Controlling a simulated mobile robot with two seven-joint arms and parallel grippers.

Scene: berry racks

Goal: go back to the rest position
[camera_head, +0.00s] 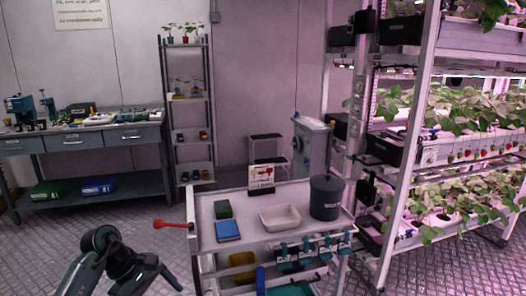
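My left gripper (146,287) is low at the left of the head view, at the end of a dark, bent arm. Its two dark fingers point down and stand apart, with nothing visible between them; the tips are close to the bottom edge of the picture. It is left of the white cart (262,238) and apart from it. My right gripper is not in view.
A red-ended rod (170,225) sticks out left. Plant racks (406,150) stand right; a workbench (80,142) stands back left.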

